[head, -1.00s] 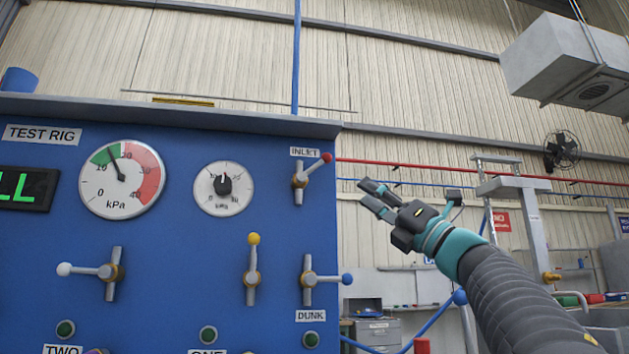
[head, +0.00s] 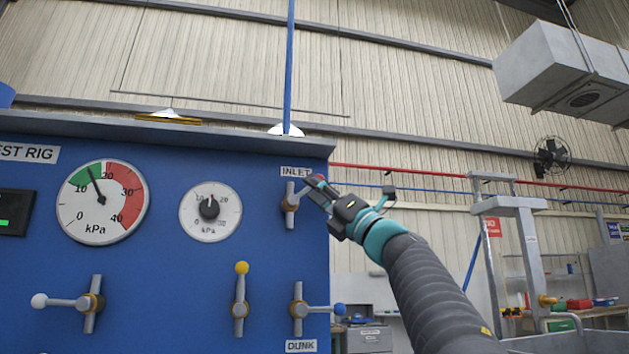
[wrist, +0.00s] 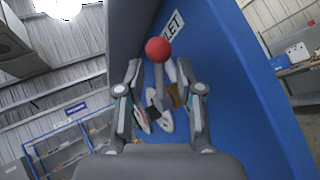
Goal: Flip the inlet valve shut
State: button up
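The inlet valve (head: 291,204) is on the upper right of the blue test rig panel, under the INLET label (head: 296,172). In the earlier head frame its red-knobbed lever slants up and to the right; now my gripper (head: 317,186) partly covers it in the head view. In the wrist view the red knob (wrist: 158,49) and its grey lever (wrist: 160,77) show between the two spread fingers of my gripper (wrist: 159,65). The fingers look apart, with a gap on each side of the lever. I cannot tell whether either finger touches it.
Other valves with a yellow knob (head: 242,268), a white knob (head: 39,301) and a blue knob (head: 340,309) sit lower on the panel. Two gauges (head: 102,202) are to the left. The panel's top ledge (head: 170,134) overhangs the inlet valve.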

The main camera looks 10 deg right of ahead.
jog(key=shift+w+a+r, duration=0.25)
jog(key=shift+a+r, duration=0.05)
grip_shut()
